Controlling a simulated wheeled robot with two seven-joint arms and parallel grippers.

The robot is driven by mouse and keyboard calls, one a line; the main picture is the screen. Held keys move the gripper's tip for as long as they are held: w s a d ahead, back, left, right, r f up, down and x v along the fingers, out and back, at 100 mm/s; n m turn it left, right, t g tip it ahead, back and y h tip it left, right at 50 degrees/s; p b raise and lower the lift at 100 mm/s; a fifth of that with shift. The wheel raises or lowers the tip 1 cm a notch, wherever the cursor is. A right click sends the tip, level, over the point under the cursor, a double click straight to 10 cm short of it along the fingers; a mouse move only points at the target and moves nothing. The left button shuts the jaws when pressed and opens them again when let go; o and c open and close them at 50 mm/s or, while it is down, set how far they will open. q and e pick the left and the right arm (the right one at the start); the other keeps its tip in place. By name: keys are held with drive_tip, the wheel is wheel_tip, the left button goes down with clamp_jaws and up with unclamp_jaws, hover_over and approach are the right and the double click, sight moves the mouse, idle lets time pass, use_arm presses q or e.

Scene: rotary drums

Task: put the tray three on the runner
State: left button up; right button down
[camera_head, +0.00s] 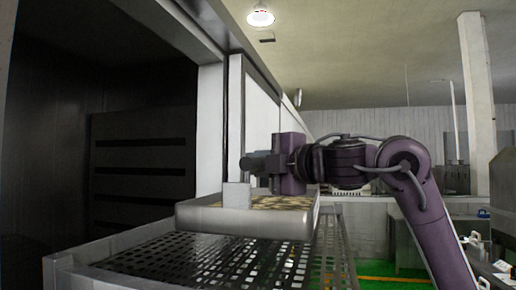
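A shallow light metal tray (248,223) with a tan, grainy load inside is in the middle of the view. It is over the perforated metal runner (190,262); whether its underside touches the runner is hard to tell. My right gripper (238,193) comes in from the right on the purple arm. A pale finger plate is at the tray's near rim, and the gripper appears shut on that rim. The other finger is hidden. No number is readable on the tray. My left gripper is not in view.
A dark open chamber (140,165) with slotted panels is at the left, behind a pale door frame (209,130). A pale column (477,90) stands at the right. Green floor with a yellow line and grey equipment show at lower right.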

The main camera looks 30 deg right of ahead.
drive_tip(key=shift+s+f, duration=0.1)
drive_tip(key=shift+f, duration=1.55)
drive_tip(key=shift+b, duration=0.35)
drive_tip(key=c, duration=1.6)
unclamp_jaws()
drive_tip(key=shift+a+f, duration=0.1)
drive_tip(key=shift+f, duration=0.15)
drive_tip(key=o, duration=0.3)
drive_tip(key=shift+r, duration=0.1)
drive_tip(key=shift+o, duration=0.2)
drive_tip(key=shift+s, duration=0.2)
drive_tip(key=b+v, duration=0.4)
drive_tip(key=v, duration=0.7)
drive_tip(key=shift+s, duration=0.3)
